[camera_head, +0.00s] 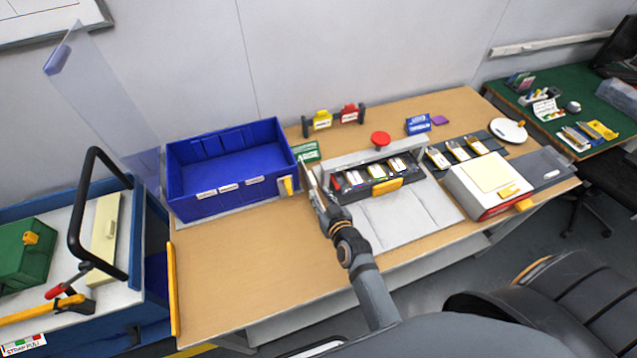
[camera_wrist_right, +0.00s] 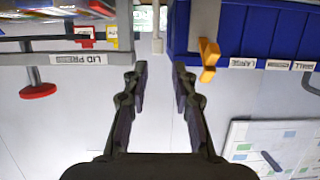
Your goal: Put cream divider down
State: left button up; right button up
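A flat cream panel with a small handle, likely the cream divider (camera_head: 104,240), lies on the white top of the blue cart at the left. It is apart from any gripper. My right gripper (camera_head: 311,183) is over the wooden table, between the blue bin and the grey press station. In the wrist view, my right gripper (camera_wrist_right: 159,72) has its two fingers apart with nothing held between them. My left gripper is not in view.
The blue bin (camera_head: 177,203) has a yellow latch at its front right corner. A green case (camera_head: 25,255) and a black hoop handle (camera_head: 78,200) are on the cart. The grey station (camera_head: 405,220) has a red button (camera_head: 381,138). The table's front left is clear.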

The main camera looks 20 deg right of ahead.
aim_at(312, 178)
jog(key=b+x, duration=0.1)
jog(key=x, duration=0.3)
jog(key=shift+w+f, duration=0.1)
jog(key=shift+w+d+f+b, duration=0.1)
jog(key=shift+w+b, duration=0.2)
jog(key=shift+b, duration=0.05)
jog(key=b+x, duration=0.4)
jog(key=shift+w+d+f, duration=0.1)
jog(key=shift+w, duration=0.45)
jog(key=shift+s+r, duration=0.15)
jog(key=shift+r, duration=0.05)
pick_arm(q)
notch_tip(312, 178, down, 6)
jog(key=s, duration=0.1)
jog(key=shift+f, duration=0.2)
pick_arm(e)
grip_shut()
